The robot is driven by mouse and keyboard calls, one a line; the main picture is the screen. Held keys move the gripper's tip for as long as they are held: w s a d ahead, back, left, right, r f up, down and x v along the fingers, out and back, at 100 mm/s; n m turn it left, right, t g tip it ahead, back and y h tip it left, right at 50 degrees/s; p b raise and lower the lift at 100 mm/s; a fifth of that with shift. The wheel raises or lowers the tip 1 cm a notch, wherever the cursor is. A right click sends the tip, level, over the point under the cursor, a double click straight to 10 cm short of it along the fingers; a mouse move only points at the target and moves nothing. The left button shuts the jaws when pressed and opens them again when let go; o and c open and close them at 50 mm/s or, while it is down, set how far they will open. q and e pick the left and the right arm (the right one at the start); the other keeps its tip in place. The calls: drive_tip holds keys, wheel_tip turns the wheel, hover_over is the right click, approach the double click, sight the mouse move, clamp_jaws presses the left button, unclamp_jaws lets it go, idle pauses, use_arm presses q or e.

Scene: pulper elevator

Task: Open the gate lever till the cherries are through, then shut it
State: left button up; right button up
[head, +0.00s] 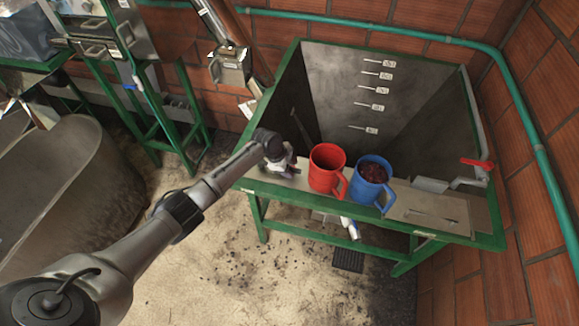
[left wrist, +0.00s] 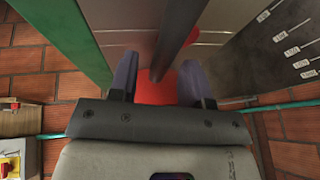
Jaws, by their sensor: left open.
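My left gripper (head: 291,168) is over the near left rim of the grey tank, just left of the red jug (head: 326,168). It is open. In the left wrist view my left gripper (left wrist: 158,78) has its two fingers apart, with a dark grey bar (left wrist: 172,45) between or beyond them and red behind. I cannot tell whether they touch the bar. The blue jug (head: 373,182), right of the red one, holds dark red cherries (head: 372,172). A red-handled lever (head: 477,163) is at the tank's right side; I cannot tell whether it is the gate lever.
The grey tank (head: 350,75) with level labels stands in a green frame (head: 330,208). A green pipe (head: 350,22) runs along the brick wall. A metal chute (head: 229,65) is behind left. A large grey vessel (head: 70,165) stands at left. The floor between is open.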

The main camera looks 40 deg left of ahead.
use_arm(q)
clamp_jaws()
idle(0.3)
drive_tip(key=shift+w, duration=0.1)
